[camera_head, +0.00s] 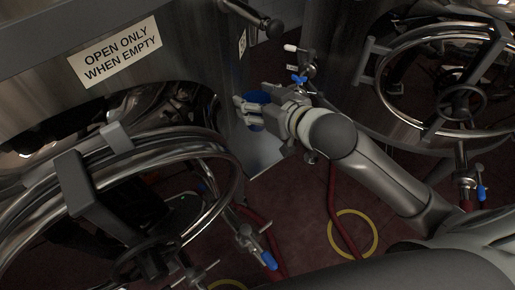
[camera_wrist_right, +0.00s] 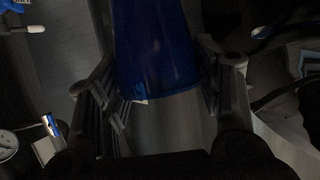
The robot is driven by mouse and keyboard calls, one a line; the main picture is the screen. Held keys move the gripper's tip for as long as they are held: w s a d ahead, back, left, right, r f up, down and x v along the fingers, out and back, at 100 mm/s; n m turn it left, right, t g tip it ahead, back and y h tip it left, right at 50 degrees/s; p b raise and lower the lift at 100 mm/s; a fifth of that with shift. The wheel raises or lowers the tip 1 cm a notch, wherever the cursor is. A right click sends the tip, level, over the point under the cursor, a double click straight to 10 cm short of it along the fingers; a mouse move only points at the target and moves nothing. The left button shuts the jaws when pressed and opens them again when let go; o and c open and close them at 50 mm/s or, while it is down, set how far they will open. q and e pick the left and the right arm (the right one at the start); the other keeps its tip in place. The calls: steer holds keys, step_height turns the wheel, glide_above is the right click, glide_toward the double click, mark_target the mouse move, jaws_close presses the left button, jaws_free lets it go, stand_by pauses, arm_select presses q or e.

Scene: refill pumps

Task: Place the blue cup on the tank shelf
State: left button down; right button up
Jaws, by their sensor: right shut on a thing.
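The blue cup (camera_head: 257,98) is mostly hidden behind my right gripper (camera_head: 252,112) in the head view. In the right wrist view the blue cup (camera_wrist_right: 155,45) stands between the two fingers of my right gripper (camera_wrist_right: 160,85), which is shut on it. A flat metal shelf (camera_head: 258,158) juts from the side of the tank, just below the gripper and cup. Whether the cup touches the shelf is not clear. My left gripper does not show in either view.
A steel tank (camera_head: 190,65) with an "OPEN ONLY WHEN EMPTY" label (camera_head: 114,52) stands at left. Large wheel-shaped hatches (camera_head: 120,190) and (camera_head: 455,80) flank the shelf. A valve with a blue handle (camera_head: 299,80) is close beyond my gripper. Red hoses (camera_head: 333,205) hang below.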

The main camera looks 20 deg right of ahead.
mark_target(255, 128)
steer(key=shift+a+r, duration=0.2)
steer(key=shift+r, duration=0.15)
steer(key=shift+f, duration=0.2)
step_height(255, 128, down, 5)
steer(key=shift+w+f+b, duration=0.1)
steer(key=shift+f+b, duration=0.1)
steer(key=shift+b, duration=0.15)
steer(key=shift+f, duration=0.35)
step_height(255, 128, down, 3)
steer(key=shift+f, duration=0.1)
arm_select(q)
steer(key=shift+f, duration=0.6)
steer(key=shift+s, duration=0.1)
arm_select(e)
steer(key=shift+f, duration=0.1)
